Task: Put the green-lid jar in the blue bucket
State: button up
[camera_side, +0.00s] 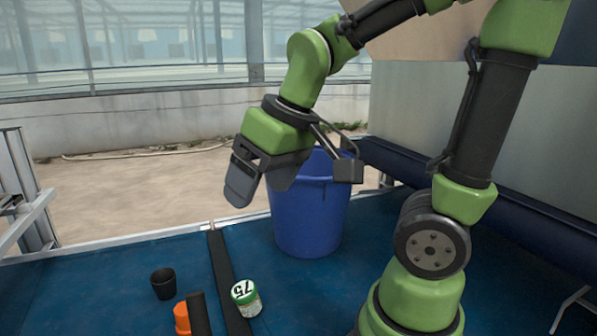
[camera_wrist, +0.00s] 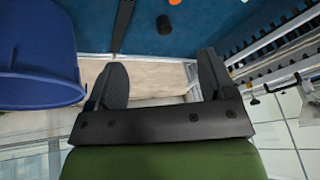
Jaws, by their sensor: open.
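My gripper (camera_side: 255,185) is open and empty, high in front of the bucket's left side. Both fingers show in the wrist view (camera_wrist: 160,82). The jar is not clearly visible there.
A small black cup (camera_side: 163,283) and an orange object (camera_side: 182,318) beside a black cylinder (camera_side: 199,314) are on the table left of the dark strip (camera_side: 228,275). A metal frame (camera_side: 28,190) stands at the far left. The table between bucket and jar looks clear.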

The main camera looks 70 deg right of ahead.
jog(key=s+a+r+m+t+y, duration=0.1)
jog(key=s+a+r+t, duration=0.1)
jog(key=s, duration=0.3)
jog(key=shift+s+r+m, duration=0.2)
jog(key=shift+r+m, duration=0.2)
jog(key=shift+r, duration=0.1)
jog(key=shift+s+a+r, duration=0.15)
jog(key=shift+s+a, duration=0.1)
jog(key=shift+s, duration=0.3)
jog(key=shift+c, duration=1.1)
